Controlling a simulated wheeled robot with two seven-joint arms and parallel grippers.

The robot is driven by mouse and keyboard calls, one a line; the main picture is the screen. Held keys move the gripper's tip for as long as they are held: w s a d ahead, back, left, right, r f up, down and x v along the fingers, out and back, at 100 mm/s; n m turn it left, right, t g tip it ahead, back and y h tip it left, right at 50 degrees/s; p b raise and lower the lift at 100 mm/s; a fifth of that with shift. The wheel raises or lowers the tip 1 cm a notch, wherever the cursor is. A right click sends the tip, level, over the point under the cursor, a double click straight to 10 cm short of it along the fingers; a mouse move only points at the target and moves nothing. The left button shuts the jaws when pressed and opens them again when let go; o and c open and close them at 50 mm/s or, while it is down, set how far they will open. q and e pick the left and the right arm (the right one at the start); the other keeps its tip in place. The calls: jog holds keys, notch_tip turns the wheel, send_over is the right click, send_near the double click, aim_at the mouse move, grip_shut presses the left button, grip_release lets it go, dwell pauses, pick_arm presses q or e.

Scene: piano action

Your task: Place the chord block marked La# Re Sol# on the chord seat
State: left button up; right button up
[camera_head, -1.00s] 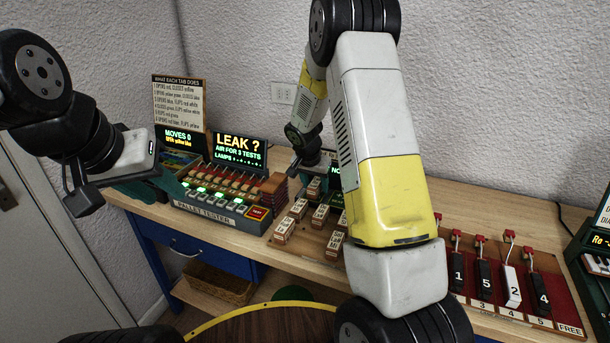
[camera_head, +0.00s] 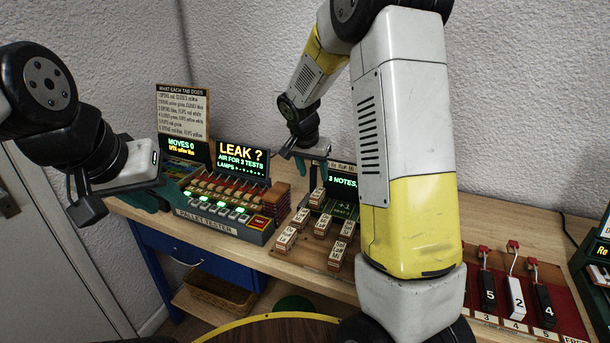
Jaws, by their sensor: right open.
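Several small wooden chord blocks with white labels stand on a wooden board (camera_head: 312,256); the labels are too small to read surely. Blocks show at the front left (camera_head: 287,240), the front right (camera_head: 337,253) and the back (camera_head: 317,199). Behind them is a lit screen reading "3 NOTES," (camera_head: 343,182), with a green "+1" panel (camera_head: 345,210) below it. I cannot surely tell the chord seat. My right gripper (camera_head: 306,152) is open, above and behind the blocks, apart from them, with no block seen in it. My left gripper (camera_head: 112,200) is at the left, its jaw opening unclear.
The pallet tester (camera_head: 222,215) with its "LEAK ?" screen (camera_head: 242,158) stands left of the blocks. A red rack with numbered levers (camera_head: 516,297) is at the right. My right forearm hides the bench between. A text board (camera_head: 183,111) stands at the back left.

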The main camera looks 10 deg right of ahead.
jog(key=s+r+n+y, duration=0.2)
jog(key=s+r+n, duration=0.1)
jog(key=s+r, duration=0.9)
jog(key=s+a+r+n+t+y, duration=0.1)
jog(key=s+n, duration=0.1)
jog(key=s, duration=0.7)
jog(key=s+a+r+n+t+y, duration=0.1)
jog(key=s+r+n, duration=0.1)
jog(key=s, duration=0.6)
jog(key=shift+s+a+y, duration=0.2)
jog(key=shift+s+y, duration=0.15)
jog(key=shift+y, duration=0.05)
